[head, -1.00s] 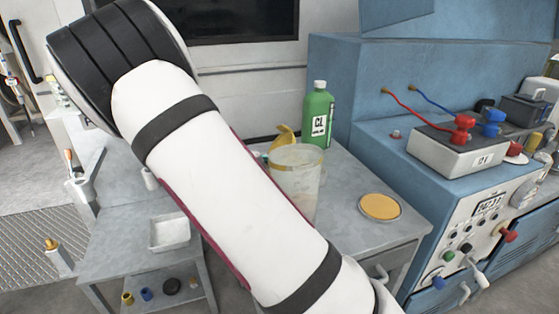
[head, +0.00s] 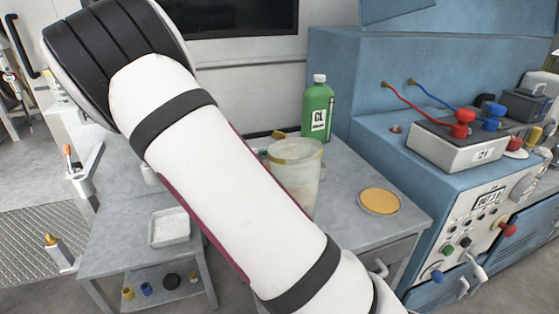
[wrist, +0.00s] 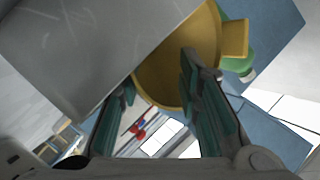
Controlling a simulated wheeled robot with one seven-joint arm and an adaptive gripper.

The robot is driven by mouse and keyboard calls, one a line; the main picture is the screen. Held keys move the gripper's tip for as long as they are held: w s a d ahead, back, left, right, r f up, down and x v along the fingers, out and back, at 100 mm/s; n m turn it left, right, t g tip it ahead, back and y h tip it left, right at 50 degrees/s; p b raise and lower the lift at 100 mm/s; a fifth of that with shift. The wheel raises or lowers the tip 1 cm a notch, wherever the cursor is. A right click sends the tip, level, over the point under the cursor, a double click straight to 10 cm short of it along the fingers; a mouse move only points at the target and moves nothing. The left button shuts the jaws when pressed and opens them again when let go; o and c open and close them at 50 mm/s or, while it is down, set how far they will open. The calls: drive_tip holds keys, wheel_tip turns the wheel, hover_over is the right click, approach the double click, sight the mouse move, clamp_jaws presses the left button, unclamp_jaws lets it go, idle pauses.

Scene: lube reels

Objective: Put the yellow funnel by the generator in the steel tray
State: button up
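The yellow funnel (wrist: 160,72) is large in the wrist view, with a tab on its rim at the right. My gripper (wrist: 158,75) is there with its two fingers apart. The right finger overlaps the yellow of the funnel, and the left finger is by its edge. I cannot tell whether either touches it. In the head view, my arm and a cloudy beaker hide most of the funnel; only yellowish parts show near the beaker's rim. The gripper is hidden there. The steel tray (head: 152,240) is a shallow square tray on the lower grey table at left, seemingly empty.
The cloudy beaker (head: 305,175) and green bottle (head: 317,105) stand on the grey cabinet top. A dish with a yellow disc (head: 380,202) lies at its right. The blue generator (head: 420,180) stands right of it. Small items sit on the shelf below the tray.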

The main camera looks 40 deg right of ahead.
drive_tip(key=v, duration=1.1)
drive_tip(key=shift+a, duration=0.3)
